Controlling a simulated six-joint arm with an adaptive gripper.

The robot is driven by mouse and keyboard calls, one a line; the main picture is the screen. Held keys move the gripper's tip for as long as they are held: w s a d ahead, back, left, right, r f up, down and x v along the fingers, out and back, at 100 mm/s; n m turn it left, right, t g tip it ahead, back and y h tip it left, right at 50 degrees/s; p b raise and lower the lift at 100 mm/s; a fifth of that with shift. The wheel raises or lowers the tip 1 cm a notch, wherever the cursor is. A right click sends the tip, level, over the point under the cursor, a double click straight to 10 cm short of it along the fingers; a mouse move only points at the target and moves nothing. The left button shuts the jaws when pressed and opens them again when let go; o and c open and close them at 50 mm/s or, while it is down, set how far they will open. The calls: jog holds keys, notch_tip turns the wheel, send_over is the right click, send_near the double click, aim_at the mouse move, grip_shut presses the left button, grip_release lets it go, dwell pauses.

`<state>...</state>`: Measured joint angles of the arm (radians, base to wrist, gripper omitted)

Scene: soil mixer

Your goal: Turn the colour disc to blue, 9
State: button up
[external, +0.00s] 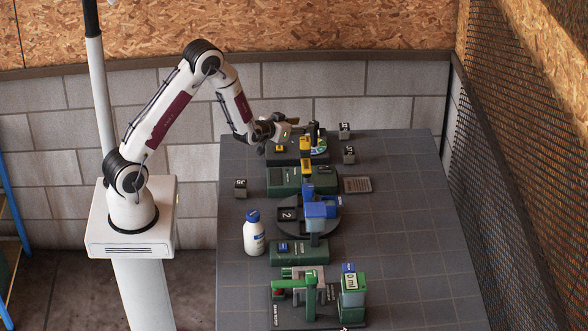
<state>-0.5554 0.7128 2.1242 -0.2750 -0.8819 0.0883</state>
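The colour disc (320,147) is part of a dark unit at the far end of the table. Only a small part of it shows, with pale, green and blue tones, and its numbers are too small to read. A black upright post (314,133) stands at the disc. My gripper (295,127) reaches in from the left, just above and left of the disc. Its fingers are small and blurred against the unit, so I cannot tell whether they are open or touch anything.
A green block with a yellow arm (306,170) stands in front of the disc unit. Nearer are a blue device on a round plate (322,211), a white bottle (254,234) and a green station (352,299). Small dark cubes (349,155) lie around.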

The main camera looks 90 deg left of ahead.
aim_at(312, 127)
jog(key=shift+w+a, duration=0.1)
jog(key=shift+x, duration=3.75)
grip_shut()
